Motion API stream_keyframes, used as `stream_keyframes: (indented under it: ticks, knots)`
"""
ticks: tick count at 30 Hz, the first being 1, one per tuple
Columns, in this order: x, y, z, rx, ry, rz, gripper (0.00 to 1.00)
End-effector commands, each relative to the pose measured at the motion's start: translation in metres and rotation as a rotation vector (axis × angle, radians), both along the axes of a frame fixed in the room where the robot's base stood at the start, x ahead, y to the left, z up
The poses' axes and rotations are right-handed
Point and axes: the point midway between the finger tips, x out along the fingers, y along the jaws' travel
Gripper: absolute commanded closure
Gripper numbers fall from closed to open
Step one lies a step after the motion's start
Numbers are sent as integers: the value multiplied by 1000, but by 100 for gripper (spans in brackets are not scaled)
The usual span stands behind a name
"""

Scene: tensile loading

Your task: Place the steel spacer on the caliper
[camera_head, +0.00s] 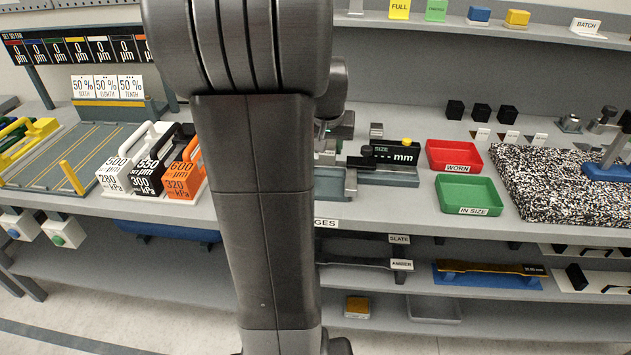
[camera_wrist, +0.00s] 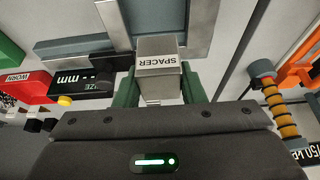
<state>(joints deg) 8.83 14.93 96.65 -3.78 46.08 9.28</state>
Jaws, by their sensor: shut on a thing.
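The steel spacer (camera_wrist: 158,58) is a small grey metal block labelled SPACER, seen in the wrist view. My gripper (camera_wrist: 160,90) is shut on it, with a green finger at each side. The caliper (camera_head: 390,174) lies on the bench in the head view, with a black SIZE display reading dashes and mm, and a yellow button. In the wrist view its display (camera_wrist: 88,78) is left of the spacer, and grey metal bars show beyond the spacer. I cannot tell whether the spacer touches them. My arm hides the gripper and part of the caliper in the head view.
A red WORN tray (camera_head: 455,156) and a green IN SIZE tray (camera_head: 468,194) stand right of the caliper. A speckled plate (camera_head: 540,190) lies farther right. Labelled weights (camera_head: 126,162) stand left of my arm.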

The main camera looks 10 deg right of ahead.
Motion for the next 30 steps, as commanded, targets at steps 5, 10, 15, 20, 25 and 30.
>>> stream_keyframes:
  ticks: [5, 10, 15, 20, 25, 30]
  knots:
    - [0, 0, -33, 1, 2, 0, 100]
    - [0, 0, -48, 0, 1, 1, 100]
    - [0, 0, -72, 0, 3, 0, 100]
    - [0, 0, -84, 0, 0, 0, 100]
    - [0, 0, -84, -1, -2, 0, 100]
    - [0, 0, -88, 0, -1, 0, 100]
